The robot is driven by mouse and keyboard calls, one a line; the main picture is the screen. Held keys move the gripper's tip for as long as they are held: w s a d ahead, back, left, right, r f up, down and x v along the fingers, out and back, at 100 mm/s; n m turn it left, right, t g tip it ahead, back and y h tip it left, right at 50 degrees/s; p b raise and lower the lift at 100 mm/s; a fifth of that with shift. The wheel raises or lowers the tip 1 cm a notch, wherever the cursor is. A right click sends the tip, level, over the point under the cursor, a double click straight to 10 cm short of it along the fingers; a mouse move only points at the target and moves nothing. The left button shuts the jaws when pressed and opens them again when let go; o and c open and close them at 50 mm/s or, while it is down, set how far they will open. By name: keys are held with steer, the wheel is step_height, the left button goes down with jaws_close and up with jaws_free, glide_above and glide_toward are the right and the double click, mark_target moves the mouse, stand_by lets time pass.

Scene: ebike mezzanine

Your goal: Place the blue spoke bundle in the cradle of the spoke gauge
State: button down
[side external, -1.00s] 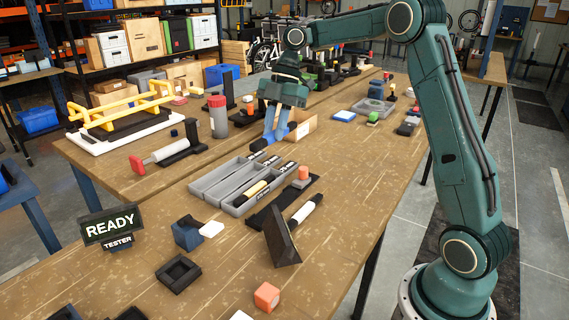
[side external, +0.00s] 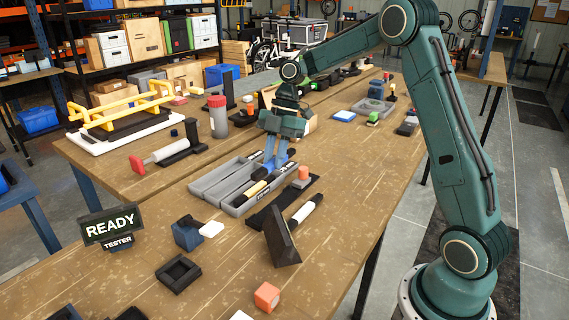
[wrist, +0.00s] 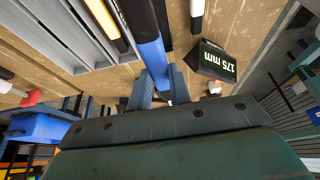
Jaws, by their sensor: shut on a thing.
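My gripper (side external: 272,165) is shut on the blue spoke bundle (wrist: 152,58), which sits between the two fingertips in the wrist view. Its dark end points away from my gripper. In the side view my gripper is above the right side of the grey divided tray (side external: 228,181), beside a low black base with an orange block (side external: 303,172), which looks like the spoke gauge. A dark upright plate (side external: 281,240) stands near that base. The wrist view shows a black block labelled 175 mm (wrist: 215,62). The cradle itself is not clearly visible.
A yellow bundle (side external: 252,193) lies in the tray. A white, black-ended bundle (side external: 304,211) lies to the right of the tray. A blue holder (side external: 187,233) and READY sign (side external: 109,227) stand at front left.

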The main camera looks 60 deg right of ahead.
step_height(320, 180, down, 8)
steer(key=shift+f, duration=0.1)
steer(key=shift+f, duration=2.1)
steer(key=shift+f, duration=0.15)
steer(key=c, duration=1.3)
jaws_free()
steer(key=v, duration=1.2)
